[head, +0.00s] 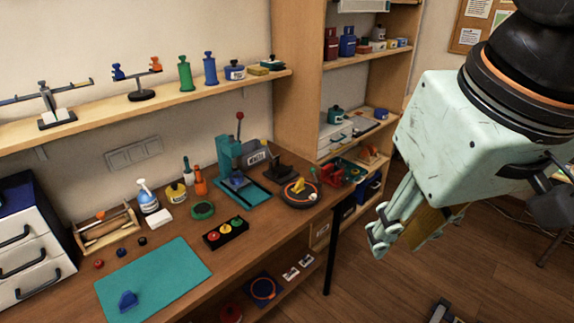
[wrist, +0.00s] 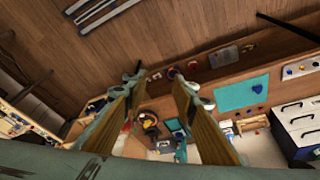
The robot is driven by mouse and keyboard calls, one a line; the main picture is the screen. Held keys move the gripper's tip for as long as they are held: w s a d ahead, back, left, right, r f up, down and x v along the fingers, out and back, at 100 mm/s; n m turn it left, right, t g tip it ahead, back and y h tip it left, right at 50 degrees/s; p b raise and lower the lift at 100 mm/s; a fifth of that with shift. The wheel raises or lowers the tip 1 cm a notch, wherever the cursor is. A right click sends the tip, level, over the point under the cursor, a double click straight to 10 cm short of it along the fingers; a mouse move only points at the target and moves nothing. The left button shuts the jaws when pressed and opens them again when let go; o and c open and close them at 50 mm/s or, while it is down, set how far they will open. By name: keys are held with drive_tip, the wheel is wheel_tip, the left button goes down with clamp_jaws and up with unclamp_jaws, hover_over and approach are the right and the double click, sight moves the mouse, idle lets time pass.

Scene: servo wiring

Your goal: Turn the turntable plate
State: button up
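The turntable plate (head: 299,193) is a dark round disc with an orange ring, a yellow piece and a pale knob on top. It sits at the right end of the wooden bench. In the wrist view it appears as a small dark round shape with orange (wrist: 150,122), seen between my fingers. My gripper (head: 380,240) hangs in the air to the right of the bench, apart from the plate. In the wrist view its two fingers (wrist: 162,78) are spread with nothing between them.
A teal press (head: 232,160) stands left of the plate, and a black button box (head: 225,233) lies in front. A teal mat (head: 155,278) holds a blue piece. A shelf unit (head: 300,80) rises behind. The floor (head: 385,285) below my gripper is mostly clear.

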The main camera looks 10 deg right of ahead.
drive_tip(key=w+r+n+g+p, duration=0.1)
drive_tip(key=w+r+n+p, duration=0.25)
drive_tip(key=w, duration=1.45)
drive_tip(key=n+g+p, duration=0.3)
drive_tip(key=n+p, duration=0.4)
drive_tip(key=p, duration=0.2)
hover_over(313, 194)
wheel_tip(313, 194, down, 27)
drive_tip(key=shift+f, duration=0.15)
drive_tip(key=shift+s, duration=0.1)
drive_tip(key=shift+f+p, duration=0.6)
drive_tip(key=shift+f, duration=6.3)
drive_tip(key=shift+c, duration=0.4)
